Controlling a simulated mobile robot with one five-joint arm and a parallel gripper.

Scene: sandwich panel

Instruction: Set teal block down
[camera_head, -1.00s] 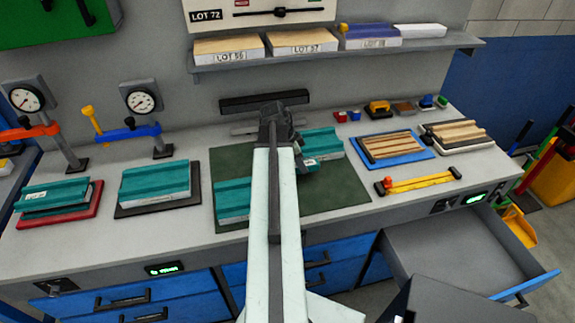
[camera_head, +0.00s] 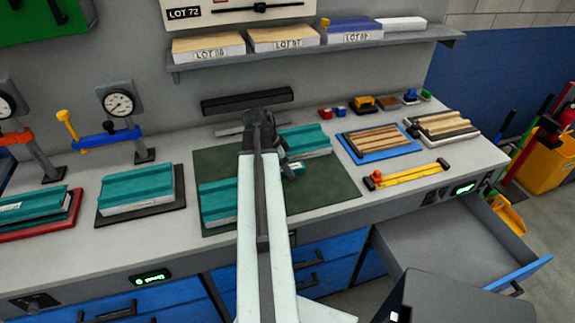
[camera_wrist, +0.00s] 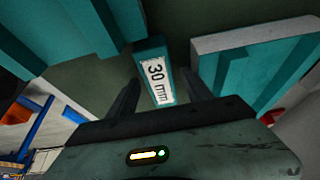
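The small teal block (camera_wrist: 156,74) has a white label reading "30 mm". In the wrist view it sits between the fingers of my gripper (camera_wrist: 160,80), with dark green visible between it and the right finger. The gripper looks open around it. In the head view the block (camera_head: 293,169) shows just right of my arm, over the green mat (camera_head: 335,185); whether it rests on the mat is hard to tell. Teal-topped panels lie on the mat left (camera_head: 218,203) and right (camera_head: 305,140) of my arm. My arm hides most of the gripper there.
Another teal panel (camera_head: 138,189) lies on a dark pad to the left, near a gauge stand (camera_head: 118,103). A blue tray (camera_head: 348,147) with wooden strips and a yellow clamp (camera_head: 410,174) are to the right. An open drawer (camera_head: 450,245) juts out at lower right.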

